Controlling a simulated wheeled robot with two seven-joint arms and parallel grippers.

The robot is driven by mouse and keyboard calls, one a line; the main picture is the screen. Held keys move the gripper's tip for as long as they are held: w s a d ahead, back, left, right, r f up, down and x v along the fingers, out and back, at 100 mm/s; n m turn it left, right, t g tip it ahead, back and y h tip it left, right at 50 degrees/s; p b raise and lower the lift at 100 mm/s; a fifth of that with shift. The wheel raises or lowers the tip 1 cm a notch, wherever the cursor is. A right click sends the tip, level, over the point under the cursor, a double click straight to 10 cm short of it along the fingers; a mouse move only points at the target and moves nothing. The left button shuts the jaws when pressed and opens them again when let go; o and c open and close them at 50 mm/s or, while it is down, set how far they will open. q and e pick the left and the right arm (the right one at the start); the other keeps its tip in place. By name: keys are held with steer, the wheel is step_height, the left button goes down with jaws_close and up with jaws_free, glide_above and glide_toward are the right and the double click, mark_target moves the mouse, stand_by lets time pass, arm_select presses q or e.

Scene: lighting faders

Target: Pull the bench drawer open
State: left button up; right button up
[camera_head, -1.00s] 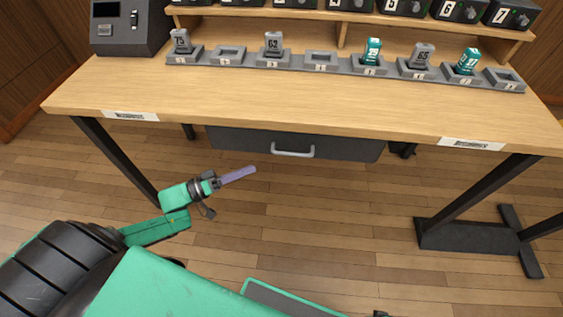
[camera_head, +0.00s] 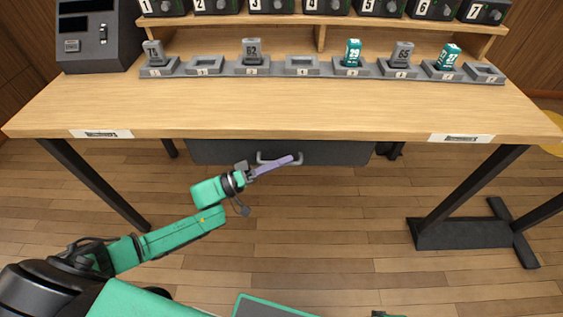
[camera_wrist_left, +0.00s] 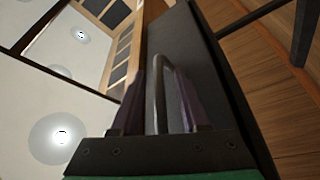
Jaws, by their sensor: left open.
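The dark grey bench drawer (camera_head: 345,153) hangs under the front of the wooden bench and looks closed. Its pale U-shaped handle (camera_head: 299,158) is partly hidden behind my left fingers. My left gripper (camera_head: 291,159) is at the handle, its purple fingers pointing toward the drawer front. In the left wrist view the handle (camera_wrist_left: 158,90) stands between the two spread fingers of the left gripper (camera_wrist_left: 157,72), with the drawer front (camera_wrist_left: 205,75) beside it. The jaws are open around the handle, not clamped on it. My right gripper is not clearly visible.
The wooden bench (camera_head: 290,110) spans the view, with dark legs at both sides. A row of numbered grey holders (camera_head: 205,66) stands on it, several holding tagged pieces. A dark console box (camera_head: 98,45) sits at back left. The floor before the drawer is clear.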

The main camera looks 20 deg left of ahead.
arm_select(q)
jaws_close()
stand_by(1.4)
